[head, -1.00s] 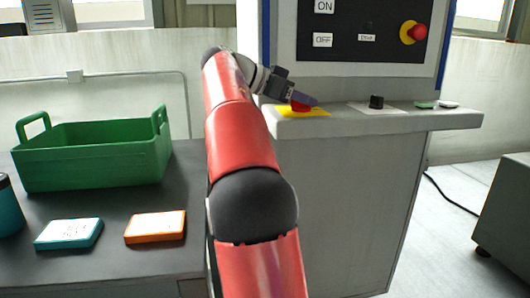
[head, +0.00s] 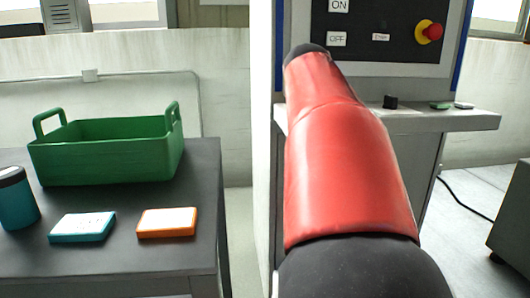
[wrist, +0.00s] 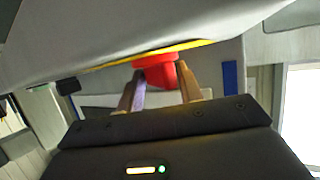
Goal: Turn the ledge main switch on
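The main switch is a red knob (wrist: 157,70) on a yellow plate (wrist: 190,46). In the wrist view it sits at upper middle, between my two fingers. My gripper (wrist: 161,78) has one finger on each side of the knob, with the tips level with it. Little or no gap shows, and I cannot tell whether the fingers press on it. In the head view my red arm hides the knob, its plate and my gripper. The knob's angle is hard to read.
The ledge (head: 462,122) also carries a black knob (head: 390,102) and a green button (head: 439,106). The panel above has a red emergency stop (head: 434,32). At left, a table (head: 120,258) holds a green crate (head: 105,165), a teal box (head: 82,228) and an orange box (head: 167,223).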

